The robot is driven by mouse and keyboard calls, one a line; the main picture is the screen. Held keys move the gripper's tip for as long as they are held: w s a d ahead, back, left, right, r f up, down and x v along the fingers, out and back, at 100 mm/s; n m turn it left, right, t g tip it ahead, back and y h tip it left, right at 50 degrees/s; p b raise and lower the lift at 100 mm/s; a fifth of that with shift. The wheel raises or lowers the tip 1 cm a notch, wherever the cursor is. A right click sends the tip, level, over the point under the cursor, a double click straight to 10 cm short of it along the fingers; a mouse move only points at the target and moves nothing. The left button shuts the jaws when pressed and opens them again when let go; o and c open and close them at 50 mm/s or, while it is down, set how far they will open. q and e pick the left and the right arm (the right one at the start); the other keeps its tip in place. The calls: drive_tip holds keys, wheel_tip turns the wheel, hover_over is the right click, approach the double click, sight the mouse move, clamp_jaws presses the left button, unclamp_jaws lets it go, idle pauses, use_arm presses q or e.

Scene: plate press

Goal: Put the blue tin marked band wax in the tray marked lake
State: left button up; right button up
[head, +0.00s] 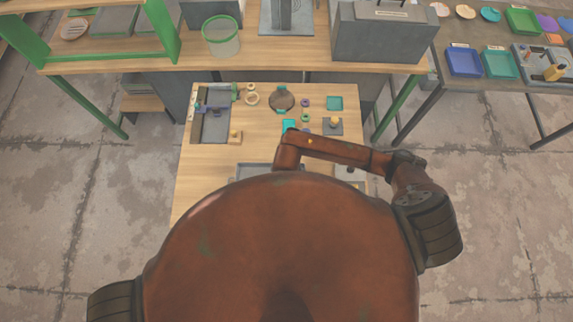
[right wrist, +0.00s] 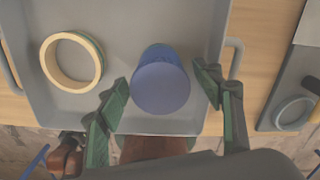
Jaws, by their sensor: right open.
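A blue tin (right wrist: 160,85) stands in a grey tray with side handles (right wrist: 110,110) in the right wrist view. No marking on the tin is visible from above. My right gripper (right wrist: 160,76) is open, with one green finger on each side of the tin and gaps between. In the head view my right gripper and the tin are hidden behind my body. A blue tray (head: 463,62) with a small label stands on the right-hand table; the label is too small to read. My left gripper is not in view.
A cream ring (right wrist: 71,61) lies left of the tin in the grey tray. A teal tray (head: 500,64) and a green tray (head: 522,21) stand near the blue tray. The wooden table (head: 265,147) holds several small parts and a dark round disc (head: 282,98).

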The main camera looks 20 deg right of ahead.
drive_tip(key=shift+r, duration=0.1)
wheel_tip(320, 180, up, 12)
drive_tip(key=b, duration=0.1)
idle(0.4)
drive_tip(key=o, duration=0.3)
drive_tip(key=shift+w+d+r, duration=0.15)
drive_tip(key=shift+w+r, duration=0.05)
drive_tip(key=shift+r, duration=0.05)
drive_tip(key=o, duration=0.6)
drive_tip(key=w+r+n+p, duration=0.1)
drive_tip(key=n, duration=0.1)
drive_tip(key=w+d+r+n+g+p, duration=0.1)
drive_tip(key=w+r+n, duration=0.1)
drive_tip(key=w+d+r+n+g+y+p, duration=0.1)
drive_tip(key=n, duration=0.2)
drive_tip(key=shift+w+d+r, duration=0.1)
drive_tip(key=shift+w+r, duration=0.15)
drive_tip(key=shift+r, duration=0.15)
drive_tip(key=shift+o, duration=0.9)
drive_tip(key=w+d+r+n+g+y+p, duration=0.1)
drive_tip(key=w+r+n+y+p, duration=0.1)
drive_tip(key=w+r+n, duration=0.3)
drive_tip(key=shift+w+d+r+n, duration=0.25)
drive_tip(key=shift+w+r+n, duration=0.1)
drive_tip(key=shift+r+n, duration=0.6)
drive_tip(key=b+x, duration=0.1)
drive_tip(key=x, duration=0.9)
drive_tip(key=shift+b, duration=0.4)
drive_tip(key=shift+a+r, duration=0.1)
